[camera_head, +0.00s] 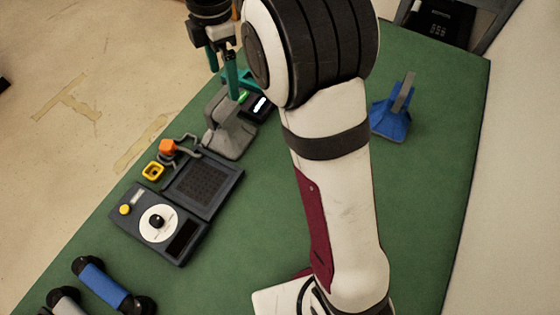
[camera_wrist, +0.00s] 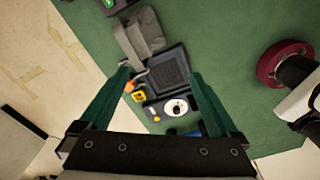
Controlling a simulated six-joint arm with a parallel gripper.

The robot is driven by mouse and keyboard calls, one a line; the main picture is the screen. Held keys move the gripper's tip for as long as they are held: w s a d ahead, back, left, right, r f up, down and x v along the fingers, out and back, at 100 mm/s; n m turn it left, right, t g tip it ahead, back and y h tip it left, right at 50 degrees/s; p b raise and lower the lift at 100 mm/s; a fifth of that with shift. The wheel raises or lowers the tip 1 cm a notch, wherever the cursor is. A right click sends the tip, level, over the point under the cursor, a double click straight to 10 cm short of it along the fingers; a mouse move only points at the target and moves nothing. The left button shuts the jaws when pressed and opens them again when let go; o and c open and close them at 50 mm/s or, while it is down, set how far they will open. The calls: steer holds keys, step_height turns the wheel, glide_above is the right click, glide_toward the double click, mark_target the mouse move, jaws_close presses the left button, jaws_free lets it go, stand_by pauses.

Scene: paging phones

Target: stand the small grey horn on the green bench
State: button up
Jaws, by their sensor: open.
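The grey horn (camera_head: 232,140) is at the left part of the green bench (camera_head: 425,190), beside a small dark dock with a lit green light. It also shows at the upper middle of the wrist view (camera_wrist: 138,42). Its wide part seems to be on the bench; I cannot tell for sure whether it stands or lies. My gripper (camera_head: 222,75) is above and near the horn in the head view. In the wrist view its teal fingers (camera_wrist: 158,73) are spread apart with nothing held. A blue horn (camera_head: 390,122) with a grey upright piece stands at the right.
A dark panel (camera_head: 201,188) and a dial console (camera_head: 158,222) lie close to the grey horn, with an orange piece (camera_head: 168,146) and a yellow ring (camera_head: 153,171). A blue handset (camera_head: 103,285) is at lower left. My arm covers mid-bench. The right side has free room.

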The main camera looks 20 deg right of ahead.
steer(key=s+d+f+m, duration=0.2)
steer(key=s+m, duration=1.1)
steer(key=s, duration=0.2)
steer(key=s+d+f+m+y, duration=0.1)
steer(key=s+d+f+m, duration=0.1)
steer(key=s+m, duration=1.1)
steer(key=shift+s+m, duration=0.4)
steer(key=shift+s, duration=0.8)
steer(key=shift+d, duration=0.1)
